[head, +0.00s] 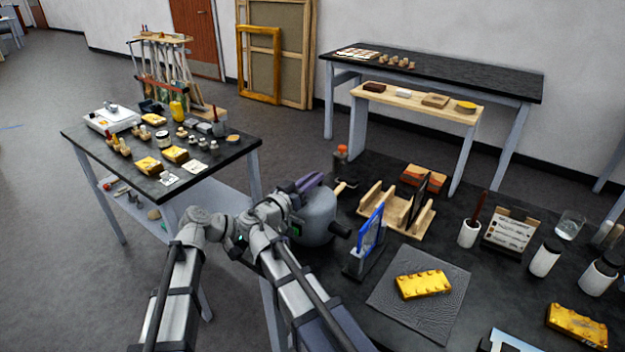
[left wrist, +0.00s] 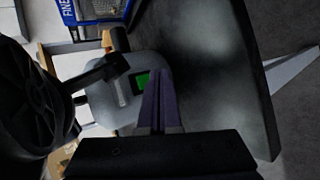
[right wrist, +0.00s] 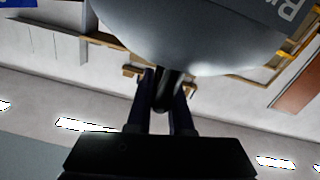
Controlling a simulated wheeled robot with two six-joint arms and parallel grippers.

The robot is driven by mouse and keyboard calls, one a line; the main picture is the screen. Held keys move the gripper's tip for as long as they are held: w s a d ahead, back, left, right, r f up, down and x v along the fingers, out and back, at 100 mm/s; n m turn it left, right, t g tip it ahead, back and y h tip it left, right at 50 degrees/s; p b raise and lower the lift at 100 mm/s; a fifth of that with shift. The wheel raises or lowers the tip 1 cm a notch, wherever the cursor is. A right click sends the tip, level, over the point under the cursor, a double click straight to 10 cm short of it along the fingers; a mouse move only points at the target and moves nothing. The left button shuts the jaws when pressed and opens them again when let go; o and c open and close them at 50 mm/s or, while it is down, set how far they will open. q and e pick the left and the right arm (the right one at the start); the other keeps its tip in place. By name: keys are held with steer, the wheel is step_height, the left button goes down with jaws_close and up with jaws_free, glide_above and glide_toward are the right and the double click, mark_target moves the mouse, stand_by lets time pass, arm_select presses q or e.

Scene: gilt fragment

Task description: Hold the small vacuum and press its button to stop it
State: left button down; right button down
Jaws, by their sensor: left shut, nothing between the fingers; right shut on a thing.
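The small vacuum (head: 318,216) is a rounded grey body with a black stub, at the left edge of the dark near table. In the left wrist view the grey vacuum (left wrist: 104,108) shows a green square patch (left wrist: 141,84). My left gripper (left wrist: 158,74) is shut and empty, its purple fingertips right beside the green patch; I cannot tell whether they touch. My right gripper (right wrist: 164,82) is shut on a dark stem of the vacuum (right wrist: 185,35), whose grey body fills the top of the right wrist view. The arm links partly hide the vacuum in the head view.
A wooden rack (head: 397,210) and a blue-framed item (head: 371,230) stand right of the vacuum. A gold fragment (head: 424,284) lies on a grey mat (head: 388,303). White jars (head: 545,260) stand at the right. A crowded side table (head: 215,172) is at the left.

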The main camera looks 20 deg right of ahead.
arm_select(q)
steer(key=shift+s+a, duration=0.65)
steer(key=shift+a, duration=0.2)
steer(key=shift+s+a, duration=0.65)
steer(key=shift+a, duration=0.15)
arm_select(e)
steer(key=c, duration=0.7)
jaws_free()
steer(key=shift+c, duration=0.2)
steer(key=shift+a, duration=0.1)
steer(key=v, duration=0.7)
steer(key=shift+s+a, duration=0.15)
